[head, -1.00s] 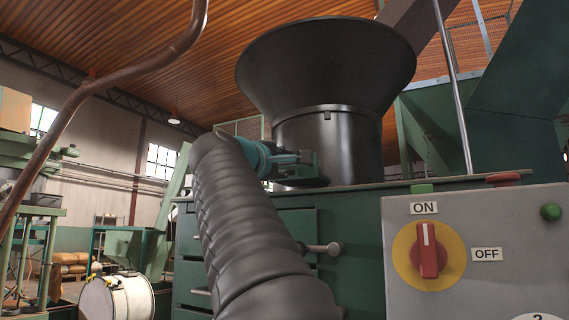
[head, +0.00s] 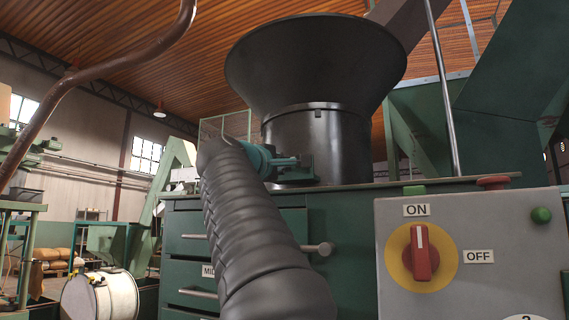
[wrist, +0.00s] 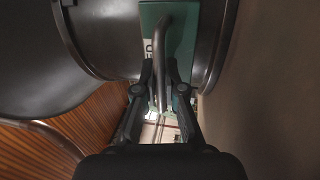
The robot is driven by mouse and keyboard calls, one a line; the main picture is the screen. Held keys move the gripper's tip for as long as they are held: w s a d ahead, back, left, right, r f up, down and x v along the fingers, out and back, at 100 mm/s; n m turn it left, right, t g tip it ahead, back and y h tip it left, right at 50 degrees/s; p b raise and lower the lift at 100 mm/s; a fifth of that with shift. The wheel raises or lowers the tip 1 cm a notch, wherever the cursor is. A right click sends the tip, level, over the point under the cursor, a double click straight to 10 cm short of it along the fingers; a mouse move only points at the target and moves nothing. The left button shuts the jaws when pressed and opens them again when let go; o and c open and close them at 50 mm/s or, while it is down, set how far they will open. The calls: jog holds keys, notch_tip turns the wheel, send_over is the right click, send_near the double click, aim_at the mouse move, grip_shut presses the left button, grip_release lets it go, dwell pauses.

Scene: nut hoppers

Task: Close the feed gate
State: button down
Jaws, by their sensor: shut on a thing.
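The black hopper (head: 316,75) flares at the top above a cylindrical neck. The feed gate (head: 306,166) is a small green plate at the base of the neck, partly behind my gripper (head: 284,163). In the wrist view the green gate plate (wrist: 183,40) shows part of a printed label, mostly hidden. My gripper (wrist: 160,75) is shut on the gate's bent metal handle (wrist: 161,45), with a finger on each side of the bar. I cannot tell how far the gate is slid.
A grey control panel (head: 480,220) with a red ON/OFF switch (head: 421,252) stands at right. Green drawers (head: 190,260) lie below the hopper. A brown pipe (head: 75,82) crosses the upper left.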

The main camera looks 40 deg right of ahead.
jog(key=c, duration=1.2)
grip_release()
jog(key=shift+w+d, duration=0.1)
jog(key=shift+d, duration=0.1)
jog(key=shift+c, duration=0.2)
jog(key=shift+a, duration=0.1)
jog(key=v, duration=1.2)
